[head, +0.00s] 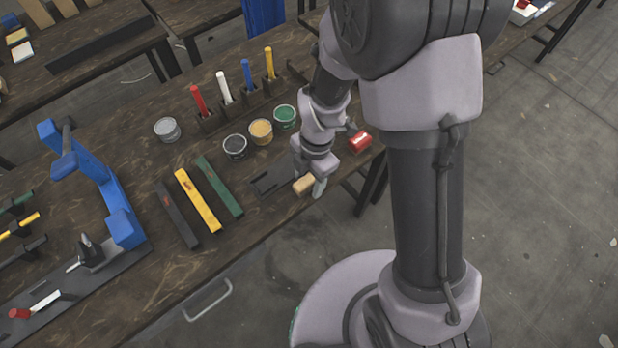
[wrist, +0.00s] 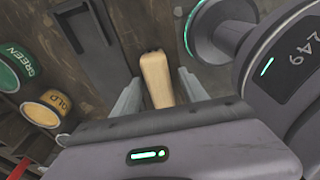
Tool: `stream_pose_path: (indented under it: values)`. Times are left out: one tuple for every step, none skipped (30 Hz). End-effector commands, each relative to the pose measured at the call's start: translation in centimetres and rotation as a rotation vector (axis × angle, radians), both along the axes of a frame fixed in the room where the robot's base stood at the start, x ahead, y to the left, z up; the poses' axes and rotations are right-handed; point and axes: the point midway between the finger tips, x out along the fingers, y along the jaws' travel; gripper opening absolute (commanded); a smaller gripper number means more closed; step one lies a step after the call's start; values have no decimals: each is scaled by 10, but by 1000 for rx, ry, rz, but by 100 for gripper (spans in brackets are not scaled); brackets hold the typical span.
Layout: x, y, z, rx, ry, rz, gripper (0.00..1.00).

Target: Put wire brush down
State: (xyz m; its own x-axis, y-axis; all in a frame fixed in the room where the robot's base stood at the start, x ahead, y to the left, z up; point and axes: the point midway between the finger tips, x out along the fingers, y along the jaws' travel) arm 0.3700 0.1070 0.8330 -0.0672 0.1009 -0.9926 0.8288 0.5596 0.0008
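The wire brush shows as a light wooden block (head: 304,185) at my gripper, near the front edge of the dark wooden table. In the wrist view its wooden handle (wrist: 157,78) lies between my two fingers, and its bristles cannot be made out. I cannot tell whether the brush touches the table.
A dark flat tray (head: 268,181) lies just left of the brush. Green (head: 219,186), yellow (head: 197,201) and dark (head: 177,214) bars lie further left. Behind stand green (head: 285,117), gold (head: 261,131) and dark (head: 235,146) cans. A red box (head: 360,141) sits at the right edge.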

Motion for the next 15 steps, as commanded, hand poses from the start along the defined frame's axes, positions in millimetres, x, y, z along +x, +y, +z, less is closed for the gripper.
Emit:
stream_pose_path:
  values:
    - [0,0,0,0,0,0,50]
    - [0,0,0,0,0,0,50]
    - [0,0,0,0,0,0,50]
    - [0,0,0,0,0,0,50]
    - [0,0,0,0,0,0,50]
    - [0,0,0,0,0,0,50]
    - [0,0,1,0,0,0,50]
    - [0,0,4,0,0,0,50]
    - [0,0,9,1,-1,0,50]
    - [1,-1,15,0,-2,0,50]
    - [2,-1,22,0,-2,0,50]
    - [3,-3,34,1,-3,-1,50]
    - [3,-4,44,1,-4,0,50]
    - [4,-4,53,1,-3,-1,50]
    - [5,-6,66,1,-4,-1,50]
